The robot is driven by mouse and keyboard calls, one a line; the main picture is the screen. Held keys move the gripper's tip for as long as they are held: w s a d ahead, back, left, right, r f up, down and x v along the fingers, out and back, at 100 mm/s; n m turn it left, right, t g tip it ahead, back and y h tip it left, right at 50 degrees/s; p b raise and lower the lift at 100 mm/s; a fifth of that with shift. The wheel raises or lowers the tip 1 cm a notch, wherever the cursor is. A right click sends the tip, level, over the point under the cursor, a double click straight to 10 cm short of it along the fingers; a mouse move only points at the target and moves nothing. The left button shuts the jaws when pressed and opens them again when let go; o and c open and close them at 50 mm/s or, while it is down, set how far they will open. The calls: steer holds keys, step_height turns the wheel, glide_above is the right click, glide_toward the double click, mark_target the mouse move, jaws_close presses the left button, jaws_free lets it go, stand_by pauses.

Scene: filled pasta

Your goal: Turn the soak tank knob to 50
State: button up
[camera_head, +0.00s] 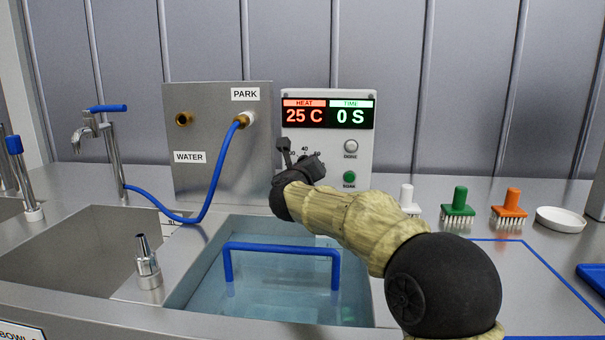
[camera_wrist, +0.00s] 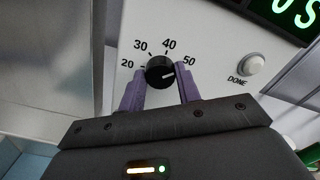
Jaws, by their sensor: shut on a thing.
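The soak tank knob (camera_wrist: 159,70) is a round black dial on the white control panel (camera_wrist: 215,50), with marks 20, 30, 40 and 50 around it. Its white pointer line points right, on the side of the 50 mark; I cannot tell if it sits exactly on it. My gripper (camera_wrist: 160,80) is shut on the knob, one purple finger on each side. In the head view my gripper (camera_head: 300,165) is at the lower left of the control panel (camera_head: 360,130) and hides the knob. The display (camera_head: 328,114) reads HEAT 25 C and TIME 0 S.
The DONE button (camera_head: 351,146) and green SOAK button (camera_head: 349,177) are right of the knob. The water tank (camera_head: 195,290) with a blue-handled basket (camera_head: 280,249) lies below my arm. Brushes (camera_head: 457,206) stand on the counter at right. A blue hose (camera_head: 216,180) runs at left.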

steer(key=shift+f, duration=0.1)
stand_by(0.3)
steer(key=o, duration=1)
steer(key=s, duration=1.7)
steer(key=shift+s+a+p, duration=0.2)
steer(key=shift+a+p, duration=0.1)
steer(key=shift+p, duration=0.05)
